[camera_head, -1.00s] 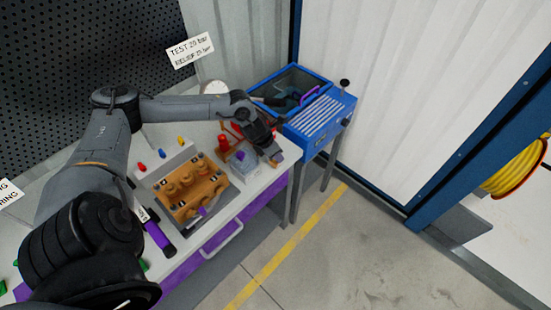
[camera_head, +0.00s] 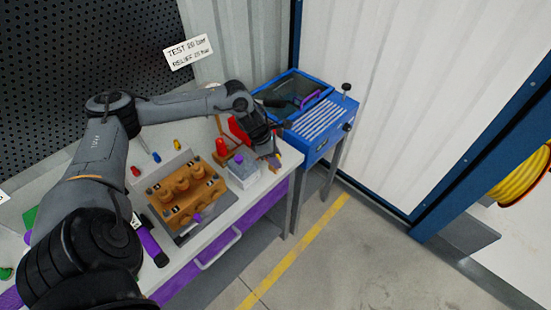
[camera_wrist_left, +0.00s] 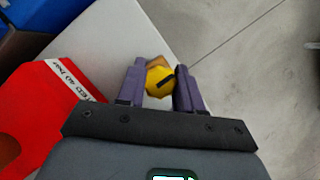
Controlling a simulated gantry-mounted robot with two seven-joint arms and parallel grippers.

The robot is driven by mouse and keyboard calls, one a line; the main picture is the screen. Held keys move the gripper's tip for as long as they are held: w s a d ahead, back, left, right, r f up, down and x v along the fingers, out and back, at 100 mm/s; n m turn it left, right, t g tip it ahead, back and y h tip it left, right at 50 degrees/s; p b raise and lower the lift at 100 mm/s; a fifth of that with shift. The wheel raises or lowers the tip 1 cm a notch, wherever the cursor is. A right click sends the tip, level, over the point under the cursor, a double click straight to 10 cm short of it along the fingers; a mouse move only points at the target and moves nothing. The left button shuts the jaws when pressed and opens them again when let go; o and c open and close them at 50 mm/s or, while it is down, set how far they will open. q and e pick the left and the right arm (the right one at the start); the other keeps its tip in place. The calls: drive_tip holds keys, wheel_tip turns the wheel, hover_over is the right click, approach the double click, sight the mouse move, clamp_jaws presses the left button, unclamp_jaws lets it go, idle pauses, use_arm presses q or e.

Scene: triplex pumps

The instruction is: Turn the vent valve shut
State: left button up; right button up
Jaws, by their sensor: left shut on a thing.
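A yellow faceted knob with a dark slot across its face, which looks like the vent valve, sits between my left gripper's purple fingers (camera_wrist_left: 160,84) in the left wrist view; the knob (camera_wrist_left: 159,82) is held there. A brown-orange part (camera_wrist_left: 156,61) shows just behind it. In the head view my left gripper (camera_head: 274,158) is low at the bench's right end, shut on the knob, which is mostly hidden by the fingers. The orange-brown triplex pump (camera_head: 185,196) stands left of it on a grey plate. My right gripper is not in view.
A clear-grey box with a purple knob (camera_head: 243,168) stands just left of the gripper. A red part (camera_wrist_left: 50,105) lies close to it in the wrist view. A blue wash unit (camera_head: 318,118) stands to the right. The floor in front is clear.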

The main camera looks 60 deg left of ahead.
use_arm(q)
drive_tip(key=o, duration=1)
drive_tip(key=shift+r, duration=0.1)
drive_tip(key=shift+s+a+r, duration=0.1)
drive_tip(key=shift+s+r, duration=0.05)
drive_tip(key=shift+r, duration=0.1)
drive_tip(key=v, duration=1)
drive_tip(key=shift+p, duration=0.4)
